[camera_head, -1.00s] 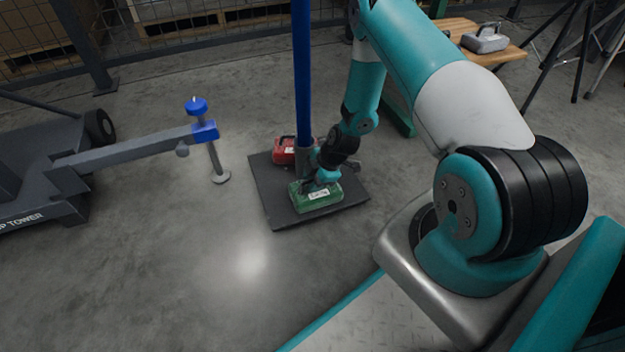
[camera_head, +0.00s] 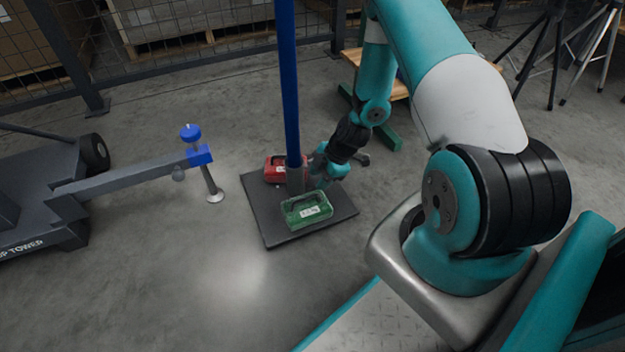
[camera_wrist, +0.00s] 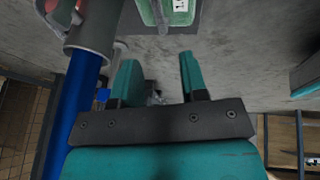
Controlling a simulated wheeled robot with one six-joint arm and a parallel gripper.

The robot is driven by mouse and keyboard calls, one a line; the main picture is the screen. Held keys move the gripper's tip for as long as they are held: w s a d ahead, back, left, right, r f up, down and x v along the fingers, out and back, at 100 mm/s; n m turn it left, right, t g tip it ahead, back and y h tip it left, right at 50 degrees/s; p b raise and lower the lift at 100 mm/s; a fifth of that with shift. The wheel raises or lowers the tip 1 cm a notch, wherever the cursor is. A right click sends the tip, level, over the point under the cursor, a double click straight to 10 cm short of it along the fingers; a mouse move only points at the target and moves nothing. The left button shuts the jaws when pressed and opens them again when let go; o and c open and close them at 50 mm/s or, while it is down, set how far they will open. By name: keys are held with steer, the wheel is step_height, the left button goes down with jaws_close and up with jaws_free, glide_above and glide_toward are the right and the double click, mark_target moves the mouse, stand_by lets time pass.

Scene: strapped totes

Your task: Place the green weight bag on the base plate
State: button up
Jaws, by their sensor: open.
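The green weight bag (camera_head: 307,210) lies on the dark base plate (camera_head: 272,229), in front of the blue post's foot. It also shows at the top edge of the wrist view (camera_wrist: 181,12). My gripper (camera_head: 318,170) is above and behind the bag, apart from it. In the wrist view my gripper (camera_wrist: 158,80) has its two teal fingers spread with nothing between them.
A red weight bag (camera_head: 275,169) lies on the plate behind the blue post (camera_head: 287,80), which rises from the plate. A grey outrigger with a blue clamp (camera_head: 199,156) stands to the left. Open floor lies in front of the plate.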

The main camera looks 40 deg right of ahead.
steer(key=a+r+m, duration=0.1)
steer(key=a+r, duration=0.4)
steer(key=r, duration=0.3)
steer(key=a+r+m+g+y, duration=0.1)
steer(key=a+r, duration=0.4)
steer(key=r, duration=0.2)
steer(key=a+r+m, duration=0.1)
steer(key=a+r, duration=0.4)
steer(key=r, duration=0.3)
steer(key=s+a+r+m, duration=0.1)
steer(key=s+a+r, duration=0.2)
steer(key=s+r, duration=0.2)
steer(key=s+a+r+m+g, duration=0.1)
steer(key=s+a+r+m, duration=0.1)
steer(key=s+r, duration=0.3)
steer(key=s+a+r+m+g, duration=0.1)
steer(key=s+a+r, duration=0.4)
steer(key=s, duration=0.5)
steer(key=shift+r+m+h, duration=0.3)
steer(key=shift+r+m, duration=0.15)
steer(key=shift+m, duration=0.15)
steer(key=shift+s+a, duration=0.1)
step_height(320, 180, up, 48)
steer(key=p, duration=4.8)
steer(key=shift+r, duration=0.25)
